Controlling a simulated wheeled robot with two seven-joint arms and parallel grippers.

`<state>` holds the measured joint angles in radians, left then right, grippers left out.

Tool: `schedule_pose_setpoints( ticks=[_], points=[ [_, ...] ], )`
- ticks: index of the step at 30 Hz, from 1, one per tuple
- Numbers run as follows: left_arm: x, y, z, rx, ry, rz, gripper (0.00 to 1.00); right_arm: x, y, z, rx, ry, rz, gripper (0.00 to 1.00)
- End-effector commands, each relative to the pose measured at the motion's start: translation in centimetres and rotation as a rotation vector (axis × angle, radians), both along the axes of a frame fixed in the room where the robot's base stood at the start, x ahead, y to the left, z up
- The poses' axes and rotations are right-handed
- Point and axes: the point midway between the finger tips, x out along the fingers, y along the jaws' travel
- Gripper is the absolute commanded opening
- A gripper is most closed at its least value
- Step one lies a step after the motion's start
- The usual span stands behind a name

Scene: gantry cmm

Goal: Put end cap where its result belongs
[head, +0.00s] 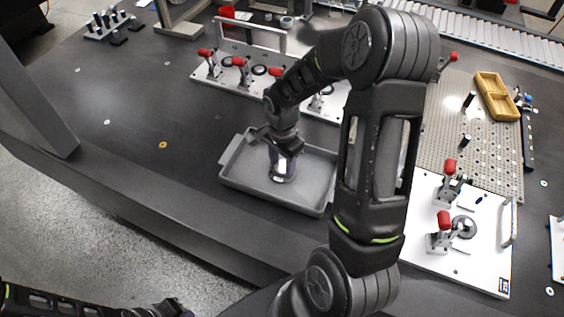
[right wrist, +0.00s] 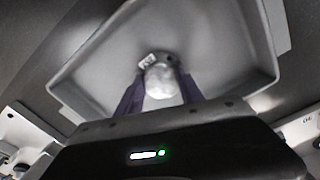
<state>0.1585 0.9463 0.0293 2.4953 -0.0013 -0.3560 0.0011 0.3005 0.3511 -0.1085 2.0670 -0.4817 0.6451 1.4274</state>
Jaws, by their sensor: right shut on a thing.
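The end cap is a small silvery round part, seen in the right wrist view (right wrist: 161,82) between my right gripper's two purple-grey fingers. In the head view the end cap (head: 281,167) shows as a pale patch at the fingertips. My right gripper (head: 283,172) is shut on it and sits over a grey rectangular tray (head: 240,183). The tray's floor around the gripper looks empty. I cannot tell whether the cap touches the tray floor. My left gripper (head: 172,308) is at the bottom left edge, partly cut off, and its jaws are unclear.
A white fixture plate with red-handled clamps (head: 228,78) stands behind the tray. Another clamp plate (head: 425,245) lies at right. The dark table left of the grey tray is mostly clear.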

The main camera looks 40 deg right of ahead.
Motion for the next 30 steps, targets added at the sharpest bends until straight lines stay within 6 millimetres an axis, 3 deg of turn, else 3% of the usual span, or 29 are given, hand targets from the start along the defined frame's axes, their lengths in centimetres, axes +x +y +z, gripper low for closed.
schedule_pose_setpoints(
  ticks=[9, 10, 18, 30],
  points=[
    [0.00, 0.00, -0.46, 0.000, 0.000, 0.000, 0.00, 0.04, -0.02, -0.37, -0.001, -0.001, 0.000, 0.00],
    [-0.01, 0.01, -0.44, 0.000, 0.000, 0.000, 0.00, 0.01, -0.04, -0.36, -0.001, -0.001, 0.000, 0.45],
    [0.00, 0.00, -0.31, 0.000, 0.000, 0.000, 0.00, 0.01, -0.03, -0.23, -0.001, -0.001, 0.000, 0.66],
    [0.01, 0.00, 0.03, 0.000, 0.000, 0.000, 0.00, 0.10, -0.04, 0.53, -0.002, -0.003, 0.000, 0.66]
  ],
)
